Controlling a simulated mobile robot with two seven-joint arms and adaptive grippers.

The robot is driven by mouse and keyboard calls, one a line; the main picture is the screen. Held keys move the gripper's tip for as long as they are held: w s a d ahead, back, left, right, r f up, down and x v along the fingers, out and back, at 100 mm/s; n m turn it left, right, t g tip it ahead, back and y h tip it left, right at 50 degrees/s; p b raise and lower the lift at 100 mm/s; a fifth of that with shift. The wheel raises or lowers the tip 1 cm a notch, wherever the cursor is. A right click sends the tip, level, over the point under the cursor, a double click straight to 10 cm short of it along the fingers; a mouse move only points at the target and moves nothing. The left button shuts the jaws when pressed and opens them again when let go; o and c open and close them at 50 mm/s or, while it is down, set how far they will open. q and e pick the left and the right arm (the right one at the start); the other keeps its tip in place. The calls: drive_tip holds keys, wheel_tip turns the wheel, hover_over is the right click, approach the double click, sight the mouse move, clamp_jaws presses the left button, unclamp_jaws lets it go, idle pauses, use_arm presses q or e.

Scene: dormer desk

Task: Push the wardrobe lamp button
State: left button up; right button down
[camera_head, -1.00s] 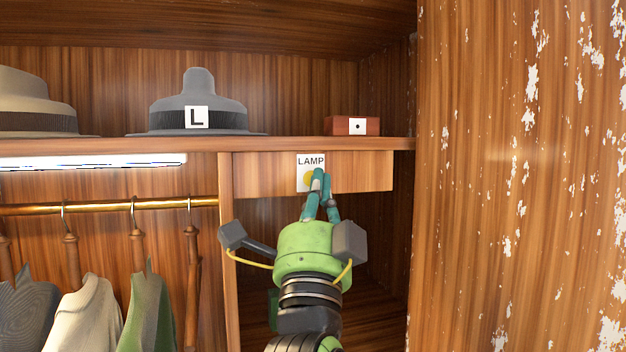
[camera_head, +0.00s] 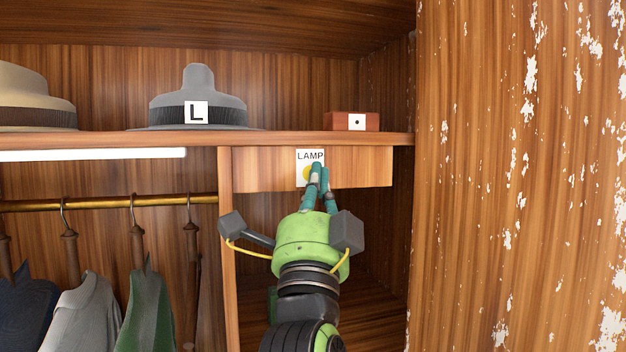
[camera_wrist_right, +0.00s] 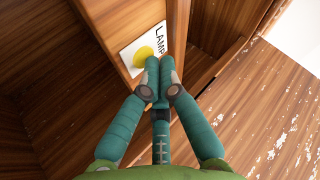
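The lamp button is a yellow round button (camera_head: 307,173) on a white plate marked LAMP (camera_head: 310,155), fixed to a wooden panel under the shelf. In the right wrist view the button (camera_wrist_right: 143,55) shows just left of the fingertips. My right gripper (camera_head: 318,167) has its teal fingers together with nothing between them. Its tips are in front of the plate and cover the button's right part in the head view. I cannot tell whether they touch it. A white lamp strip (camera_head: 92,155) runs under the shelf at left. My left gripper is not in view.
The shelf (camera_head: 290,139) above bears a grey hat marked L (camera_head: 196,95), a beige hat (camera_head: 33,95) and a small red-brown box (camera_head: 351,121). Garments hang from a brass rail (camera_head: 100,203) at left. A peeling wooden panel (camera_head: 480,200) stands at right; the compartment below is open.

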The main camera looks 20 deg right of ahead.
idle(0.3)
drive_tip(key=shift+s+f+b, duration=0.15)
drive_tip(key=shift+s+b, duration=0.15)
drive_tip(key=shift+b, duration=0.1)
drive_tip(key=s+b, duration=0.1)
drive_tip(key=s, duration=0.5)
idle(0.4)
drive_tip(key=shift+d, duration=0.1)
